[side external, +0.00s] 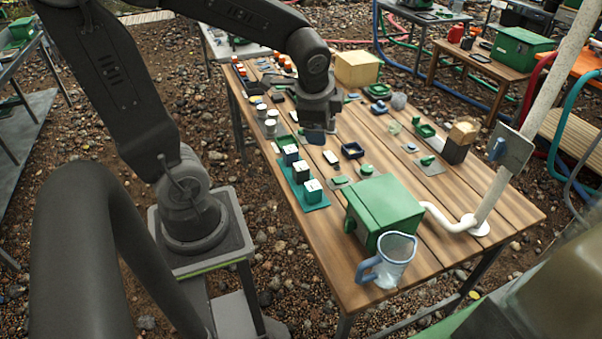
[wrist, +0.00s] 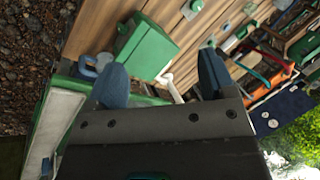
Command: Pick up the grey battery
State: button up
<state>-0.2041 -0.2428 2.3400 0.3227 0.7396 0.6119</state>
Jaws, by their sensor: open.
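My gripper (side external: 318,128) hangs over the middle of the wooden table in the side view, pointing down above the tabletop. In the wrist view its two blue fingers stand wide apart with nothing between them (wrist: 162,78).
A green box (side external: 384,208) and a clear jug with a blue handle (side external: 392,262) stand at the near end. A white pipe (side external: 455,220) rises at the right edge. A yellow block (side external: 357,68) and several small parts crowd the far half. The near right corner is clear.

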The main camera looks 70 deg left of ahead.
jog(key=w+a+f+m+g, duration=0.2)
jog(key=a+f+m, duration=0.2)
jog(key=a+f, duration=0.2)
jog(key=m+y, duration=0.1)
jog(key=m, duration=0.4)
send_near(301, 166)
jog(key=f, duration=0.1)
jog(key=a+f+m, duration=0.1)
jog(key=a+f+m+g, duration=0.1)
jog(key=f, duration=0.1)
jog(key=shift+w, duration=0.2)
jog(key=shift+w+x, duration=0.15)
jog(key=shift+x, duration=1.35)
jog(key=shift+w+x, duration=0.1)
jog(key=shift+x, duration=1.35)
jog(key=shift+d, duration=0.2)
jog(key=c, duration=1.1)
